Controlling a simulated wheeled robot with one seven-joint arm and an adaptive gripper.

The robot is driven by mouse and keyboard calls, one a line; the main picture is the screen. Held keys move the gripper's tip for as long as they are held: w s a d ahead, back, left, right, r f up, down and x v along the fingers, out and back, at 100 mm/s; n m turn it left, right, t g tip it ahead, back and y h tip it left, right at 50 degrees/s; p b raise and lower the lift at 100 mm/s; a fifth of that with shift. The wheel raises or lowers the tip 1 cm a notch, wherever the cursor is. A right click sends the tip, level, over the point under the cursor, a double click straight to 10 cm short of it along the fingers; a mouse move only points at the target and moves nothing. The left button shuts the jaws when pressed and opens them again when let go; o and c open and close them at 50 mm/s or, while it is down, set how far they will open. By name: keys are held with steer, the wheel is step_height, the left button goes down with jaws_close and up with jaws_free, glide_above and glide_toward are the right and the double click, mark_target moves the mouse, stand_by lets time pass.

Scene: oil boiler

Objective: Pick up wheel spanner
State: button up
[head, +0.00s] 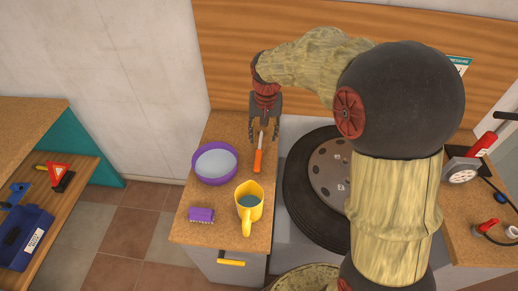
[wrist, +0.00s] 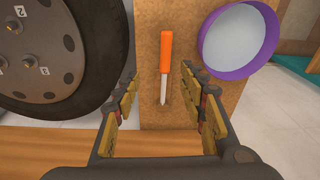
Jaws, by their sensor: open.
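No tool that is plainly a wheel spanner shows; I cannot tell if the orange-handled tool is it. That tool (head: 258,158) lies on the wooden counter top, with a slim pale metal end. In the wrist view the same tool (wrist: 165,55) lies lengthwise between my fingers, its metal end towards me. My gripper (head: 264,136) is open, over the back part of the counter by the metal end. The fingers stand on either side of the tool with gaps, holding nothing. How high they are above the counter is hard to tell.
A purple-rimmed bowl (head: 214,180) stands left of the tool. A yellow mug (head: 249,206) and a purple brush-like block (head: 201,215) are nearer the front. A black-tyred wheel (head: 300,196) lies to the right, partly behind my arm. A wooden board rises behind the counter.

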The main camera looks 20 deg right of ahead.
steer(key=g, duration=0.1)
glide_above(258, 153)
steer(key=shift+m, duration=0.4)
steer(key=f, duration=0.8)
steer(key=shift+d+f+p, duration=0.2)
steer(key=shift+f+p, duration=0.15)
step_height(258, 153, down, 8)
steer(key=b, duration=0.3)
steer(key=shift+s+a+r, duration=0.1)
steer(key=shift+r, duration=0.1)
steer(key=shift+c, duration=0.4)
jaws_close()
